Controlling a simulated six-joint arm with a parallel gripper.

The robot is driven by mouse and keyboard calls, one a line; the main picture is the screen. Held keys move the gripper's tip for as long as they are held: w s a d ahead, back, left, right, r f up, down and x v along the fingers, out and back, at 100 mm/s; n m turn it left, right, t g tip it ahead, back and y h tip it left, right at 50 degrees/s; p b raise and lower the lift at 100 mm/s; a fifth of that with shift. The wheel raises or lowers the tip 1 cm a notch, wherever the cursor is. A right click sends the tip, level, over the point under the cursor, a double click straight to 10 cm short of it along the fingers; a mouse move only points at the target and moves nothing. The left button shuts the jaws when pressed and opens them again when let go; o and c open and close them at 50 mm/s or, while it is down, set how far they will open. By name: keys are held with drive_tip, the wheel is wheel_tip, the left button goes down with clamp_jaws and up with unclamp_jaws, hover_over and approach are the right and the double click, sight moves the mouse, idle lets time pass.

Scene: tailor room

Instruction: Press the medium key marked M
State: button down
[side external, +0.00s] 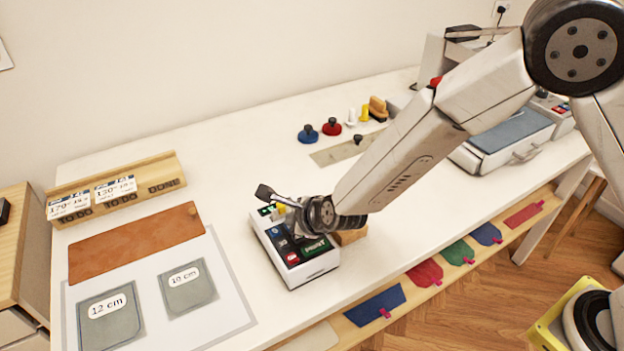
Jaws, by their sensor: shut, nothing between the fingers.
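A white key box (308,272) with coloured keys stands on the white table, left of my wrist. A dark green key marked PRINT (316,246), a red key (292,258) and a blue key (274,232) show on its top. My gripper (291,222) is shut and empty, low over the middle of the box, and covers part of the keys. Whether it touches a key cannot be told.
A brown wooden block (350,237) is just right of the box. Left are a brown leather sheet (135,243), grey pocket pieces and a wooden card rack (118,190). Stamps (331,127) and a ruler-like plate stand behind my arm. The table between rack and stamps is clear.

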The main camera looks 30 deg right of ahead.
drive_tip(key=shift+r, duration=0.8)
drive_tip(key=shift+r, duration=0.15)
drive_tip(key=shift+r, duration=2.4)
drive_tip(key=shift+d, duration=0.1)
drive_tip(key=shift+s+d+r+n, duration=0.1)
drive_tip(key=shift+d+r+n, duration=0.05)
drive_tip(key=shift+d+n, duration=0.45)
drive_tip(key=s+d+n+g+h, duration=0.1)
drive_tip(key=s+d+n+g, duration=0.2)
drive_tip(key=s+d+n, duration=0.6)
drive_tip(key=s+d+n+g+h, duration=0.1)
drive_tip(key=s+d+n+g, duration=0.2)
drive_tip(key=s+d+n, duration=0.6)
drive_tip(key=d+n, duration=0.5)
drive_tip(key=d, duration=0.1)
drive_tip(key=shift+s+f, duration=0.15)
drive_tip(key=shift+f, duration=0.05)
